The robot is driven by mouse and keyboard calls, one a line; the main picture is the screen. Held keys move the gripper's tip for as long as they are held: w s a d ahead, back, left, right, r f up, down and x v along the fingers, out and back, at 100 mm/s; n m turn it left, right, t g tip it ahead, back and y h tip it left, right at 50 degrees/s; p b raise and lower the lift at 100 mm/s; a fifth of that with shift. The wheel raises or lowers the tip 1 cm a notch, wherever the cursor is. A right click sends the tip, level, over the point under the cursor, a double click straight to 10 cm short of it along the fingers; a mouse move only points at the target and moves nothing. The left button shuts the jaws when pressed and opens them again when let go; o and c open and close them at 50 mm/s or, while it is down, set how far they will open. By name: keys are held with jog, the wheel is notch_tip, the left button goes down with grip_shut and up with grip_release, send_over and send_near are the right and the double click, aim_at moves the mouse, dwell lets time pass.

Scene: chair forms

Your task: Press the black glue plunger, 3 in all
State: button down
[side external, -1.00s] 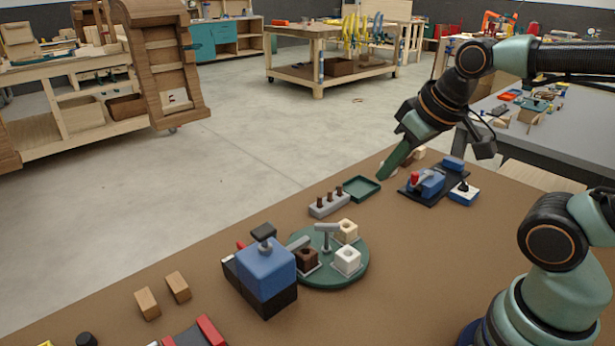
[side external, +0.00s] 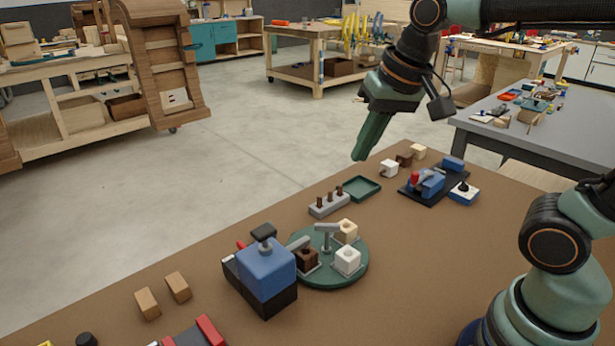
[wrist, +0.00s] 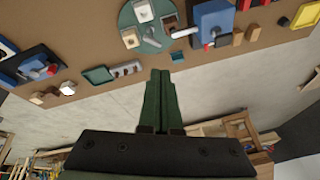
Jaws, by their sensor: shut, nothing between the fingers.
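A blue box-shaped machine (side external: 267,270) on a black base stands at the front middle of the brown table. A black plunger cap (side external: 263,232) sits raised on its top; I take this as the glue plunger. The machine also shows at the top of the wrist view (wrist: 213,18). A grey nozzle arm reaches from it over a green turntable (side external: 335,281) carrying a dark brown, a tan and a white block. My gripper (side external: 358,158) is shut and empty, high beyond the table's far edge and well away from the plunger.
A grey peg holder (side external: 329,207) and a green tray (side external: 363,188) lie near the far edge. A blue clamp-like device (side external: 427,184), a black-knobbed white-and-blue box (side external: 464,193) and several loose blocks stand at the right. Two wooden blocks (side external: 163,294) lie left of the machine.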

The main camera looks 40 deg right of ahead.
jog(key=w+a+r+m+g, duration=0.2)
jog(key=w+a+r+m, duration=0.1)
jog(key=w+a+m, duration=0.3)
jog(key=m+g, duration=0.2)
jog(key=m, duration=0.6)
send_over(264, 229)
jog(key=shift+r, duration=0.15)
notch_tip(264, 229, down, 14)
jog(key=shift+f, duration=0.1)
